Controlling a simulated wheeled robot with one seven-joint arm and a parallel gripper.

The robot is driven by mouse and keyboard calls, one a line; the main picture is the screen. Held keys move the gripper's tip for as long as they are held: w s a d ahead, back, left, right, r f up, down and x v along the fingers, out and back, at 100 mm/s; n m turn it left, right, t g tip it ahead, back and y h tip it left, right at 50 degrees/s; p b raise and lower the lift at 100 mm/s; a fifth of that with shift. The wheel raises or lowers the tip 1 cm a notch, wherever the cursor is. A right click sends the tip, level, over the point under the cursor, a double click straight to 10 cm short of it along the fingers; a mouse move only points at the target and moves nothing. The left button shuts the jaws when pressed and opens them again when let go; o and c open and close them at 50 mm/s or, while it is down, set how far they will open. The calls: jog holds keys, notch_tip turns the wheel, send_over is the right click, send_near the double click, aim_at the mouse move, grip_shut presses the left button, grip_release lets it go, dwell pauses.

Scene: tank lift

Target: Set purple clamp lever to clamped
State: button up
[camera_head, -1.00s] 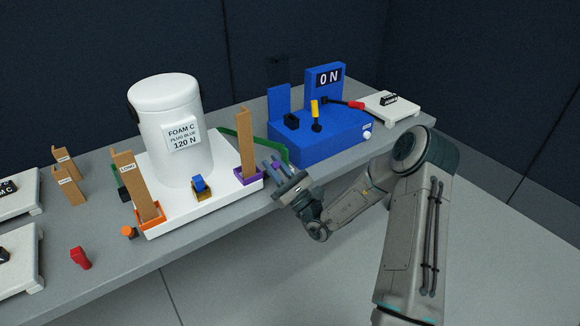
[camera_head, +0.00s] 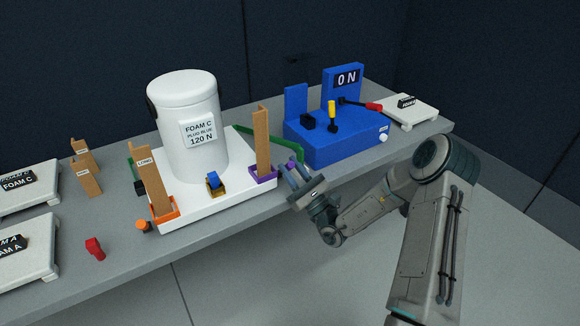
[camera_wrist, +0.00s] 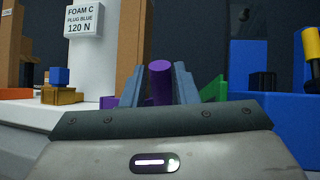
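The purple clamp (camera_head: 264,177) is at the right corner of the white tray, at the foot of a tall brown post (camera_head: 262,142). In the wrist view its purple round lever (camera_wrist: 160,82) stands upright between my two blue-grey fingers, beyond or between their tips; I cannot tell the depth. My gripper (camera_head: 289,177) is just right of the purple clamp, fingers pointing toward it. The fingers are apart, with a small gap beside the lever.
A white tank (camera_head: 188,125) labelled FOAM C stands on the white tray (camera_head: 215,208). An orange clamp (camera_head: 164,211) and a blue-topped latch (camera_head: 215,184) are on the tray. A green strip (camera_head: 285,146) runs behind my gripper. A blue console (camera_head: 340,145) stands to the right.

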jog(key=p+v, duration=0.1)
jog(key=v, duration=1.2)
jog(key=s+a+r+n+g+h+p, duration=0.1)
jog(key=s+a+r+n+g+p, duration=0.45)
jog(key=s+r+n+g, duration=0.4)
jog(key=s+a+r+n+g+h+p, duration=0.1)
jog(key=s+a+r+n+g+p, duration=0.5)
jog(key=r+n+g, duration=0.6)
jog(key=s+d+r+n+t+h+p, duration=0.2)
jog(key=d+r+h+p, duration=0.4)
jog(key=r, duration=0.3)
jog(key=s+d+r+n+t+h+p, duration=0.2)
jog(key=s+d+r+h+p, duration=0.3)
jog(key=r, duration=0.5)
jog(key=d+t+h+p, duration=0.1)
jog(key=d+h+p, duration=0.1)
jog(key=h, duration=0.1)
jog(key=shift+d+h, duration=0.3)
